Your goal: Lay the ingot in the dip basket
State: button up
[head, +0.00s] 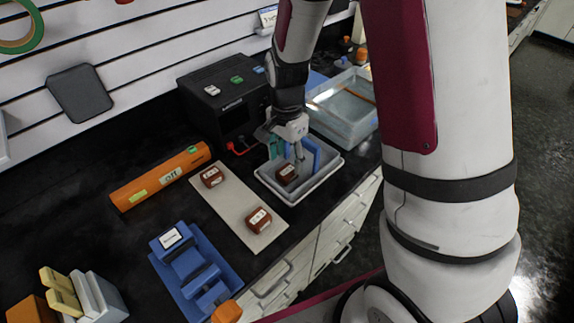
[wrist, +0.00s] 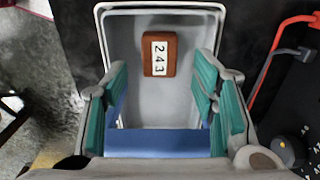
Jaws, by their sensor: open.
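A red-brown ingot (head: 287,174) with a white label lies inside a light grey open container (head: 268,186), probably the dip basket. In the wrist view the ingot (wrist: 158,54) reads 243 and lies near the far end of the container (wrist: 107,25). My gripper (head: 297,157) is over the container, its teal-padded fingers spread apart. In the wrist view my gripper (wrist: 160,85) is open and empty, the ingot beyond its fingertips and not touched. Two similar ingots lie on a beige board, one at the back (head: 212,177) and one at the front (head: 259,220).
The beige board (head: 232,205) lies left of the container. A black box (head: 226,100) with red and grey leads stands behind. A clear tub (head: 343,103) is at the back right. The counter ends at right.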

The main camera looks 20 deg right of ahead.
aim_at(287, 170)
jog(key=s+r+n+t, duration=0.1)
jog(key=s+r+n, duration=0.25)
jog(key=r, duration=0.65)
jog(key=s+r+n+t, duration=0.1)
jog(key=s+r+n, duration=0.3)
jog(key=r, duration=0.6)
jog(key=s+r+n+t, duration=0.1)
jog(key=s+r+n, duration=0.1)
jog(key=s, duration=0.4)
jog(key=s+r+n+t, duration=0.2)
jog(key=s+r+n, duration=0.1)
jog(key=s, duration=0.3)
jog(key=shift+n, duration=0.55)
